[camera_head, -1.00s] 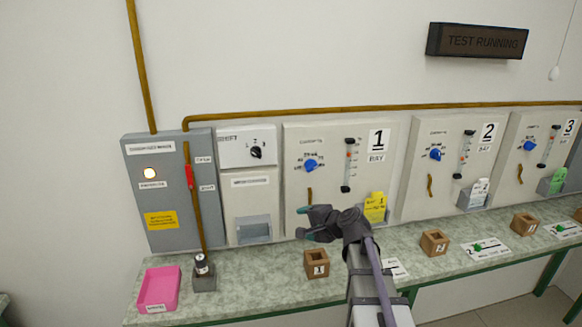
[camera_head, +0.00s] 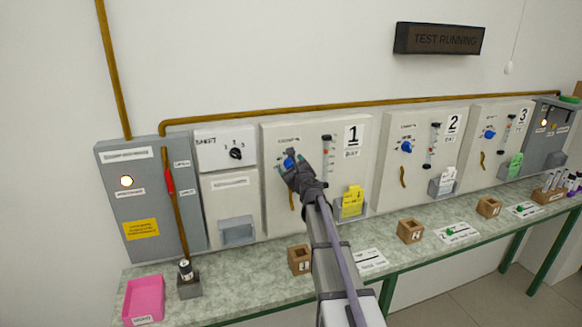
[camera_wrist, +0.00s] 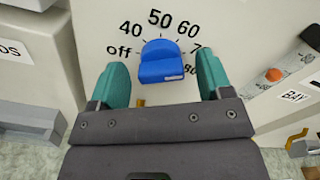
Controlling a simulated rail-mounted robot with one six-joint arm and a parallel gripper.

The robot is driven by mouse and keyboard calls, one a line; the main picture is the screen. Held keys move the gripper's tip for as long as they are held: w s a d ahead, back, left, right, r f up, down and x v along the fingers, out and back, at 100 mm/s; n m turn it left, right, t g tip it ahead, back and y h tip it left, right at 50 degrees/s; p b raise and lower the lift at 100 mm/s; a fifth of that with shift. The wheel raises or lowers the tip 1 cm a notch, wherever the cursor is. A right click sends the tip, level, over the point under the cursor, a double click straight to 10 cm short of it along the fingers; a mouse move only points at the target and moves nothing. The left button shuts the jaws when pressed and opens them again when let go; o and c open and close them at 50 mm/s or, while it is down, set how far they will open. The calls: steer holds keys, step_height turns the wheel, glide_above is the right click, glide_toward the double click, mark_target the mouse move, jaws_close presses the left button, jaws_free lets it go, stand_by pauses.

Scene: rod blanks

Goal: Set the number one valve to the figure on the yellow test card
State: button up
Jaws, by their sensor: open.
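The number one valve is a blue knob (camera_wrist: 161,62) on a pale panel, with off, 40, 50, 60, 70 and 80 printed around it in the wrist view. In the head view the knob (camera_head: 289,163) is partly covered by my gripper. My gripper (camera_wrist: 162,82) is open, with one teal finger on each side of the knob. I cannot tell whether the fingers touch it. The knob's pointer direction is not clear. The yellow test card (camera_head: 352,200) stands in a holder at the lower right of panel 1. Its figure is too small to read.
A flow tube (camera_head: 328,160) with a red-orange float is right of the knob; it also shows in the wrist view (camera_wrist: 275,75). Panels 2 (camera_head: 415,165) and 3 (camera_head: 497,140) stand to the right. Wooden blocks and a pink tray (camera_head: 143,300) sit on the bench.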

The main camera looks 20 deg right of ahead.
steer(key=shift+w+d, duration=0.1)
steer(key=shift+w, duration=0.45)
steer(key=shift+c, duration=0.3)
steer(key=c, duration=0.9)
steer(key=shift+o, duration=0.2)
